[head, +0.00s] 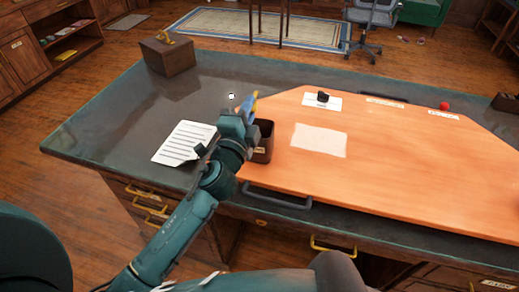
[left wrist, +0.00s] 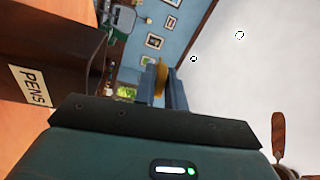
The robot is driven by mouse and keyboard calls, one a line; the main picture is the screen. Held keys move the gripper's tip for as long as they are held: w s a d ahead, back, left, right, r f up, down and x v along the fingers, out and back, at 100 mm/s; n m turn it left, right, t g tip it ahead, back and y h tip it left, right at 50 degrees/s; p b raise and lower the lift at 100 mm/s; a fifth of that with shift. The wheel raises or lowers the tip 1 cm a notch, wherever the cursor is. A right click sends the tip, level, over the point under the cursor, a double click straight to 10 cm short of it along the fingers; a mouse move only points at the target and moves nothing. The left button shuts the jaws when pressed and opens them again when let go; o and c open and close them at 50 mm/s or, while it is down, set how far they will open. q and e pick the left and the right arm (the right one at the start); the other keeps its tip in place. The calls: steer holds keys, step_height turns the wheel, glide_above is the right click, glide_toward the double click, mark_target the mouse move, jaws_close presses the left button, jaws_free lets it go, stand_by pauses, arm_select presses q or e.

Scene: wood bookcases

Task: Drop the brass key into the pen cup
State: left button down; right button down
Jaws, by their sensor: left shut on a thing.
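My left gripper (head: 250,103) is shut on the brass key, a small golden piece (head: 255,97) showing at its fingertips. In the left wrist view the key (left wrist: 160,76) stands between the two blue-grey fingers (left wrist: 162,90). The pen cup (head: 264,150) is a dark brown square holder on the left edge of the orange board, just right of the gripper and partly hidden by it. In the left wrist view the cup (left wrist: 62,35) is at the left, with a label reading PENS. The key is beside the cup, not visibly inside it. My right gripper is not in view.
A lined paper (head: 186,142) lies left of my arm on the dark desk. A wooden box (head: 167,56) stands at the back left. The orange board (head: 400,170) holds a blank sheet (head: 319,141), a black object (head: 322,97) on a card and a red ball (head: 444,106).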

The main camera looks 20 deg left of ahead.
arm_select(q)
steer(key=shift+f, duration=0.35)
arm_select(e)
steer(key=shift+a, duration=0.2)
arm_select(q)
steer(key=c, duration=1.4)
jaws_free()
steer(key=shift+o, duration=0.2)
steer(key=shift+s, duration=0.1)
steer(key=s+f+b, duration=0.1)
steer(key=s+b, duration=0.2)
steer(key=s, duration=1)
steer(key=shift+a+f+b, duration=0.2)
steer(key=shift+f+b, duration=0.15)
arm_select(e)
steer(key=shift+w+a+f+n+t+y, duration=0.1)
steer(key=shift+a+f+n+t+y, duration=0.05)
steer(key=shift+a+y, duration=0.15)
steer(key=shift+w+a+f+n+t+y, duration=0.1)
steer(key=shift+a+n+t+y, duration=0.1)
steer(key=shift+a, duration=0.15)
arm_select(q)
steer(key=shift+w, duration=0.1)
